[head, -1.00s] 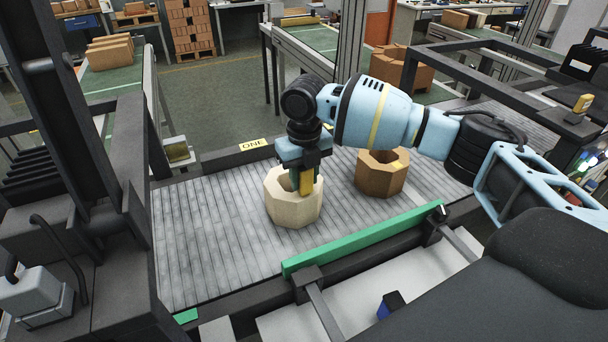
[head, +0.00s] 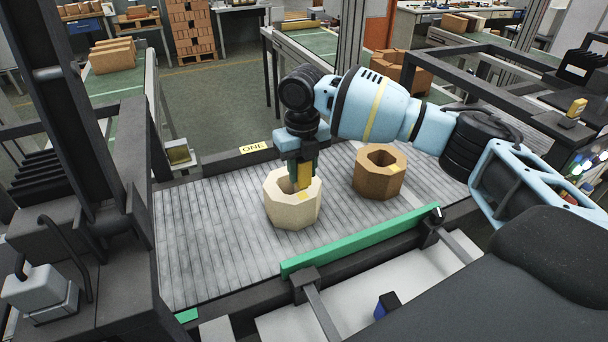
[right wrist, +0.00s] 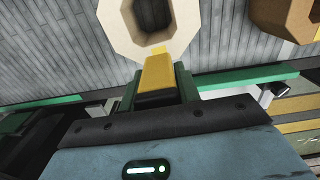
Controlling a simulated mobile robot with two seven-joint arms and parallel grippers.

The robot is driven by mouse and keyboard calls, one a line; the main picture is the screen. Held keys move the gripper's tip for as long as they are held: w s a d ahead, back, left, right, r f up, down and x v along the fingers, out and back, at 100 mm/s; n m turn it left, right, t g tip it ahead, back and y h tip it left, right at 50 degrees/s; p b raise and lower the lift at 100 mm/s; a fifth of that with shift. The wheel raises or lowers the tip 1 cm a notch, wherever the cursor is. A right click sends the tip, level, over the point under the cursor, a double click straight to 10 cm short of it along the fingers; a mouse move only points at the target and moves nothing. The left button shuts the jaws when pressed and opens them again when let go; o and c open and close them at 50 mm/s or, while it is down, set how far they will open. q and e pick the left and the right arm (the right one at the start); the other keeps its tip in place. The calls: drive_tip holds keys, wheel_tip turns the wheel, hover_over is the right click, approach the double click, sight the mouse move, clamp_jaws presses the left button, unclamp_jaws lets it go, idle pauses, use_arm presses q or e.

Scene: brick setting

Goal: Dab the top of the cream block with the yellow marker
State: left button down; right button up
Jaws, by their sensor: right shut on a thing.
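The cream block (head: 290,213), an octagonal ring with a hole through its middle, stands on the grey slatted surface. A yellow mark (head: 303,196) shows on the near right part of its top rim. My right gripper (head: 303,168) points down over this block and is shut on the yellow marker (head: 305,173). The marker's lower end appears slightly above the rim. In the right wrist view the marker (right wrist: 157,75) points toward the near rim of the cream block (right wrist: 115,22); any gap is hard to judge there. My left gripper is not in view.
A brown octagonal block (head: 376,183) with a yellow mark on its top stands to the right of the cream one. A green bar (head: 360,240) runs along the front edge. A yellow "ONE" label (head: 253,147) is on the back edge. The slatted surface left of the cream block is clear.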

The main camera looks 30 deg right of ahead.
drive_tip(key=shift+r+p, duration=0.35)
drive_tip(key=shift+r, duration=1.65)
